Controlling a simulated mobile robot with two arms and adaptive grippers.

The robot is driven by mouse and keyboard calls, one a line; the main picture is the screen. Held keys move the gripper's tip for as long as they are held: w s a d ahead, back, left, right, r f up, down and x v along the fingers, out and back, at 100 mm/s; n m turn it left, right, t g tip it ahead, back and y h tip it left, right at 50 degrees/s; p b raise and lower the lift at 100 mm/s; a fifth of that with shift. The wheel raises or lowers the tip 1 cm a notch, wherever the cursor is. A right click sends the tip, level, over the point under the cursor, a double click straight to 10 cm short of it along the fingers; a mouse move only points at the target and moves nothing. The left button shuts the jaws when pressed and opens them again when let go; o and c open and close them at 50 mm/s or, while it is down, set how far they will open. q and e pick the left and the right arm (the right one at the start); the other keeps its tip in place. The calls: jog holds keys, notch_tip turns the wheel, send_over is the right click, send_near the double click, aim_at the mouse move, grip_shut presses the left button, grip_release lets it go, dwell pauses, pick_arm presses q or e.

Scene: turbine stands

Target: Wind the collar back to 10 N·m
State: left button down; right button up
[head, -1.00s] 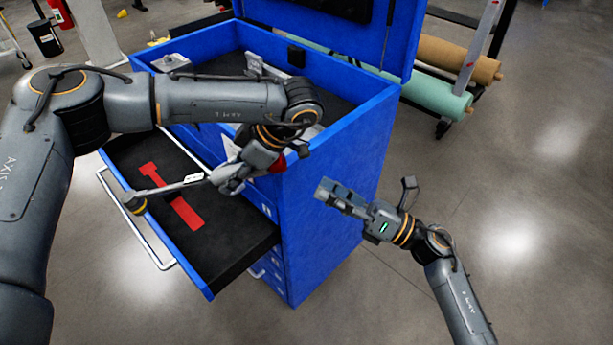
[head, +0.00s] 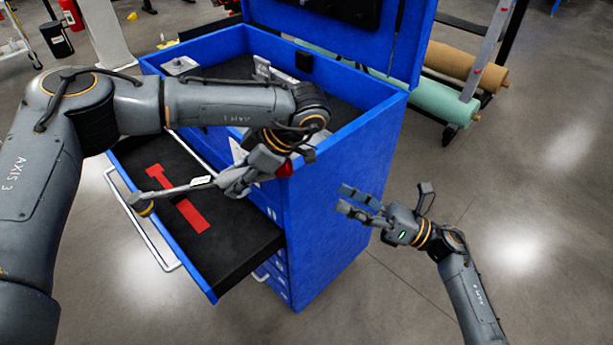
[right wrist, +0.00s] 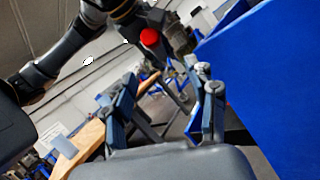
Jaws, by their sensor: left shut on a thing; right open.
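My left gripper (head: 232,181) is shut on a torque wrench (head: 174,191). The wrench is held roughly level above the open drawer, its head with a yellow band towards the left and a white label near my fingers. The collar and its scale are too small to read and partly covered by the fingers. My right gripper (head: 347,200) is open and empty, to the right of the cabinet's front corner and apart from the wrench. In the right wrist view its two fingers (right wrist: 165,105) are spread, with my left arm beyond them.
The blue tool cabinet (head: 330,215) has an open drawer (head: 245,245) with a black liner and a red tool-shaped cutout (head: 185,214). Its open top holds a grey block (head: 180,66). The floor at the right is clear.

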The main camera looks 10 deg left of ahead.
aim_at(284, 167)
jog(key=w+a+r+n+g+y, duration=0.1)
jog(key=a+r+n+g, duration=0.3)
jog(key=a, duration=0.7)
jog(key=shift+w+r+n+g, duration=0.25)
jog(key=shift+w+n, duration=0.2)
jog(key=shift+n, duration=0.65)
jog(key=c, duration=1.1)
jog(key=shift+f, duration=0.1)
jog(key=shift+c, duration=0.2)
